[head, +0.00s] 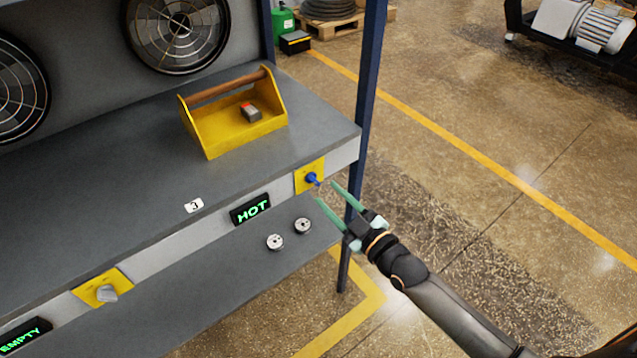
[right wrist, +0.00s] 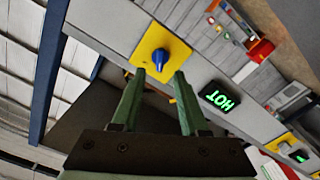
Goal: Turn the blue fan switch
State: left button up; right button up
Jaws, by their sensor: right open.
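The blue fan switch (head: 312,179) is a small blue knob on a yellow plate (head: 303,188) at the right end of the bench's front panel. It also shows in the right wrist view (right wrist: 160,60), just beyond the fingertips. My right gripper (head: 326,191) has its two green fingers apart and pointing at the knob. In the right wrist view the fingers (right wrist: 159,73) are open and empty, with the knob ahead between the tips. I cannot tell whether a fingertip touches it. My left gripper is not in view.
A lit HOT display (head: 250,209) sits left of the switch. A grey knob on a yellow plate (head: 90,285) and an EMPTY display (head: 22,335) are farther left. A yellow toolbox (head: 215,135) stands on the bench. A blue post (head: 366,90) rises by the bench's right end.

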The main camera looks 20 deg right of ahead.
aim_at(316, 183)
jog(key=shift+x, duration=2.6)
grip_shut()
